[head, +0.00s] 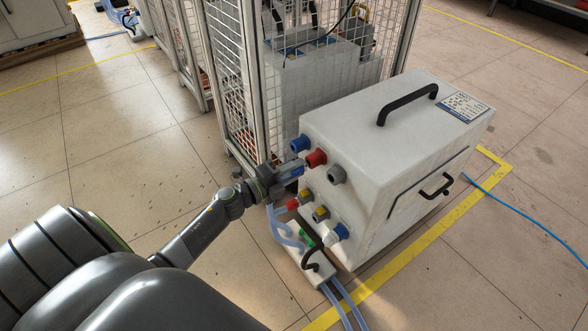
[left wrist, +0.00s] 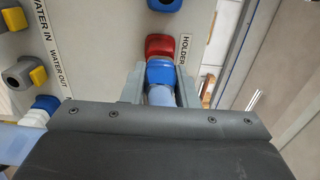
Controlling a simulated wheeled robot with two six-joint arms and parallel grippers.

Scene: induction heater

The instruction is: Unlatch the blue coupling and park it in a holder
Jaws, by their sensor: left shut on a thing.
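My left gripper (head: 284,173) is shut on the blue coupling (left wrist: 160,72), which has a pale blue hose (left wrist: 160,95) behind it. In the left wrist view the coupling lies between the two grey fingers, right in front of a red holder socket (left wrist: 160,45). I cannot tell whether they touch. The red socket (head: 315,158) also shows in the head view, between a blue socket (head: 299,144) and a grey socket (head: 337,174). Lower down are ports with yellow latches (head: 321,213) and a white-and-blue fitting (head: 341,231). My right gripper is out of view.
The white heater box (head: 390,150) has a black top handle (head: 407,103). A wire mesh cage (head: 222,85) stands close behind my gripper. A small hose unit (head: 312,268) sits at the box's foot. Floor to the left is clear.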

